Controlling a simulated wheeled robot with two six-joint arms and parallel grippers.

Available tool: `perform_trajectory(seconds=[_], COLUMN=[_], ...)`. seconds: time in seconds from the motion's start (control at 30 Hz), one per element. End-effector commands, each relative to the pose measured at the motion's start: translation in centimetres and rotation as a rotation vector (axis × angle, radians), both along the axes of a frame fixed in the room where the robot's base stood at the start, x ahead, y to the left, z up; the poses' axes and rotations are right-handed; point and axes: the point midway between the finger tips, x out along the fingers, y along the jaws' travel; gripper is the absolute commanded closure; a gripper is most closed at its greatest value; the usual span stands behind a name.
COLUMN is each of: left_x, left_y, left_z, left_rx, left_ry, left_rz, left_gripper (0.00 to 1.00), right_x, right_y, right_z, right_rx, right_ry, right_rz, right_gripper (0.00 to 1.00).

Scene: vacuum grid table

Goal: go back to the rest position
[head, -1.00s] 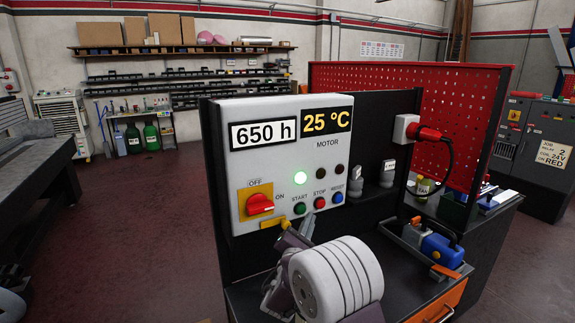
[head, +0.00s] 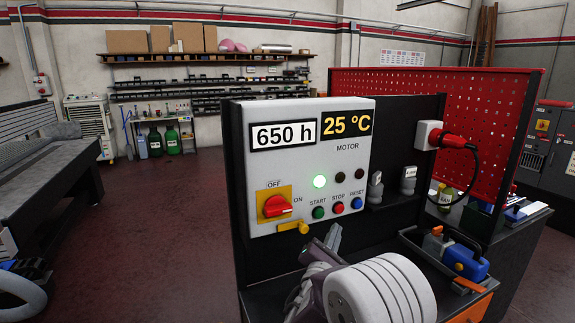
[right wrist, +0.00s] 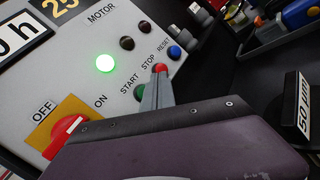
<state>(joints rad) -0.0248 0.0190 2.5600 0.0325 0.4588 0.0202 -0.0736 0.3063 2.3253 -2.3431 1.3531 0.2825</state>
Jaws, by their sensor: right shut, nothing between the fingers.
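My right gripper (head: 333,237) is in front of the lower edge of the white control panel (head: 236,200), below the buttons. Its fingers are together and empty. My left gripper is not in view.
The panel shows 650 h, 25 °C and a lit green lamp (head: 319,181). A red rotary switch (head: 277,206) and a yellow part (head: 292,227) are left of my gripper. A tray with a blue tool (head: 466,262) is at right. The floor at left (head: 160,240) is open.

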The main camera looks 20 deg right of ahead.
Motion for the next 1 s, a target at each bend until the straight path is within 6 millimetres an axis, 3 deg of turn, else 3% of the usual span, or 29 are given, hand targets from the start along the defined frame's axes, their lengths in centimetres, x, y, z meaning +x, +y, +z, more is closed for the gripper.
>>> perform_trajectory(seconds=[0.1, 0.17, 0.2, 0.27, 0.4, 0.5, 0.57, 0.63, 0.73, 0.8, 0.9, 1.0], left_x=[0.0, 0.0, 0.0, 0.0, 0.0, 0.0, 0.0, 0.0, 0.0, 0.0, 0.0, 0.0], left_y=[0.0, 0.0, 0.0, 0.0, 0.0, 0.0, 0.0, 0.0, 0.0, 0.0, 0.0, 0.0], left_z=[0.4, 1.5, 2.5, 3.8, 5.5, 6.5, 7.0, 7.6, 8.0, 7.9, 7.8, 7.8], left_rx=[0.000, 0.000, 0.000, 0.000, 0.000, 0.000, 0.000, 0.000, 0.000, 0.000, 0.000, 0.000], left_ry=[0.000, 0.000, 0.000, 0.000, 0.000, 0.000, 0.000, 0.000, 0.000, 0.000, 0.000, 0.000], left_rz=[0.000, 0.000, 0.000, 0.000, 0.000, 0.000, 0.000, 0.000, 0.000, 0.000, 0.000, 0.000], left_gripper=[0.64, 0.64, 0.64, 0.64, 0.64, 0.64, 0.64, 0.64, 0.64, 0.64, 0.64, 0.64], right_x=[0.0, -0.2, -0.5, -2.6, -10.0, -15.9, -19.4, -22.9, -25.7, -26.1, -25.2, -23.9], right_y=[0.0, -0.3, -0.5, -2.3, -6.8, -7.1, -5.7, -2.7, 3.4, 7.5, 11.8, 14.0], right_z=[0.4, 2.2, 4.0, 5.4, 1.4, -3.2, -6.4, -9.8, -13.7, -15.4, -16.7, -16.9], right_rx=[0.000, 0.001, 0.002, 0.050, 0.334, 0.592, 0.775, 1.009, 1.348, 1.561, 1.792, 1.932], right_ry=[0.000, -0.015, -0.033, -0.046, 0.022, 0.080, 0.105, 0.120, 0.098, 0.052, -0.031, -0.106], right_rz=[-0.001, -0.005, -0.011, -0.090, -0.397, -0.613, -0.740, -0.879, -1.048, -1.136, -1.215, -1.243], right_gripper=[1.00, 1.00, 1.00, 1.00, 1.00, 1.00, 1.00, 1.00, 1.00, 1.00, 1.00, 1.00])
